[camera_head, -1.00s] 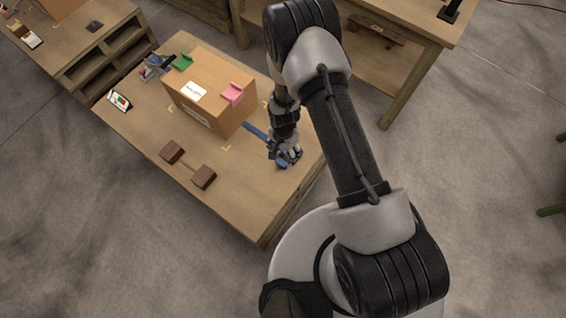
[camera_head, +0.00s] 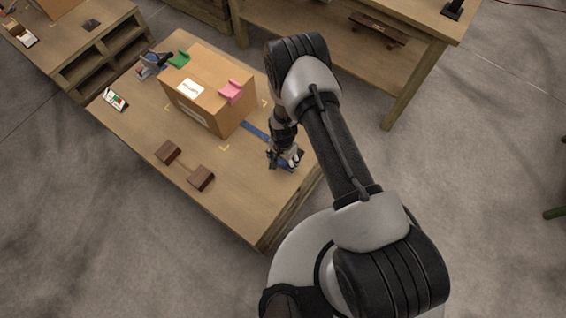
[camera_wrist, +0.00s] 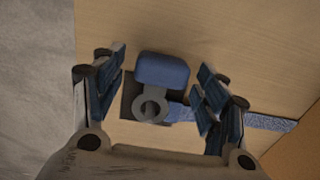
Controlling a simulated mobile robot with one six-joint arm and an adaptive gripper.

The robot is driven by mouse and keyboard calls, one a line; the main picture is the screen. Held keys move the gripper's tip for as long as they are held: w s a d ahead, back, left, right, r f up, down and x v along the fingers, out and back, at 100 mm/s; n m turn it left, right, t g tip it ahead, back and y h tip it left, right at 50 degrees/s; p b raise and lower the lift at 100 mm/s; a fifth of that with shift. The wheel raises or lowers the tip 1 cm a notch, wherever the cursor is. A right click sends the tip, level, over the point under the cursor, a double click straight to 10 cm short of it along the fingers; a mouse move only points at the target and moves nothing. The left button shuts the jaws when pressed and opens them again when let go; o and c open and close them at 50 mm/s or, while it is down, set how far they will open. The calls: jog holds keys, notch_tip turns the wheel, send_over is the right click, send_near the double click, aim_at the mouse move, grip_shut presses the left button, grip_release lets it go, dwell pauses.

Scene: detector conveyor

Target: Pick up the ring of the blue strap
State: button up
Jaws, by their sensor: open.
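The blue strap (camera_head: 256,131) lies on the wooden table, running out from beside the cardboard box. In the wrist view the strap (camera_wrist: 262,121) leads to a grey ring (camera_wrist: 149,108), which lies by a blue block (camera_wrist: 162,70) and over a dark square patch. My gripper (camera_head: 287,162) is low over the table's right part and hides much of the strap's end in the head view. In the wrist view my gripper (camera_wrist: 160,92) is open, with one finger on each side of the ring and block. I cannot tell whether a finger touches them.
The cardboard box (camera_head: 222,108) stands left of my gripper, with green (camera_head: 179,60) and pink (camera_head: 231,92) pieces on top. Two brown blocks (camera_head: 184,166) joined by a bar lie at the table's front. The table's near right part is clear.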

jog(key=c, duration=1.2)
jog(key=shift+r, duration=0.1)
jog(key=shift+c, duration=0.2)
